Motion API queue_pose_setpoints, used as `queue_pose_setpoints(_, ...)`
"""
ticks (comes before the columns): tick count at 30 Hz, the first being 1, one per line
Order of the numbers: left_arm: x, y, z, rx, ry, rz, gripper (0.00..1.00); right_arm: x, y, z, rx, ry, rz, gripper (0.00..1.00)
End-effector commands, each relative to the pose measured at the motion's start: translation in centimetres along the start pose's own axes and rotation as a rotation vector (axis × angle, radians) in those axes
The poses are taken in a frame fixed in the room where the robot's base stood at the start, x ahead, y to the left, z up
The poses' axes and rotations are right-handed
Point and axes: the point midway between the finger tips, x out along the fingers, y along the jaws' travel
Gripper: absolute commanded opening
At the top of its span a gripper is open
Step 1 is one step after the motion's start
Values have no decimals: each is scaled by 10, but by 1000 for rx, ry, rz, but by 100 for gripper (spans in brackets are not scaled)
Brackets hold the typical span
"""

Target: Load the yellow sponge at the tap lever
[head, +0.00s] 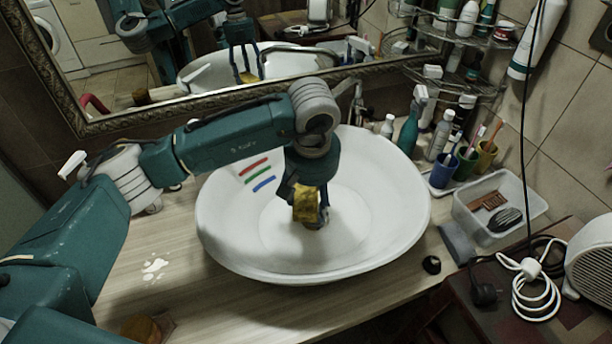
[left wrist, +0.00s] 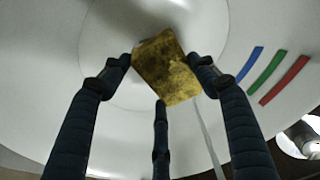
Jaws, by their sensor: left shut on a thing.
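My left gripper (head: 307,212) is shut on the yellow sponge (head: 305,203) and points down over the white basin (head: 230,235). In the left wrist view the sponge (left wrist: 167,68) sits between the fingertips, with dark patches on its face. Red, green and blue stripes (head: 255,173) mark the basin's inner wall. A grey metal part, seemingly the tap (head: 347,97), stands behind the basin, partly hidden by my arm; its lever cannot be made out clearly. A thin pale streak runs beside the fingers in the left wrist view. My right gripper is not in view.
Bottles (head: 408,132) and coloured cups (head: 484,157) stand right of the basin. A clear tray (head: 520,190) and a white cable (head: 535,290) lie further right. A framed mirror (head: 130,115) is behind. The counter (head: 190,295) in front is mostly clear; white spots mark its left.

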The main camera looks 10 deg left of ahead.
Motion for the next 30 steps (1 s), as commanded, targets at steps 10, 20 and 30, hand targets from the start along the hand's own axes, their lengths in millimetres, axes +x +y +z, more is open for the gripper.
queue_pose_setpoints(10,-6,0,4,1,1,1,39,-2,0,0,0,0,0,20)
queue_pose_setpoints(20,-31,1,27,3,1,1,39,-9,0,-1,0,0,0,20)
queue_pose_setpoints(30,-47,1,43,-1,1,-1,39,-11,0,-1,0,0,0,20)
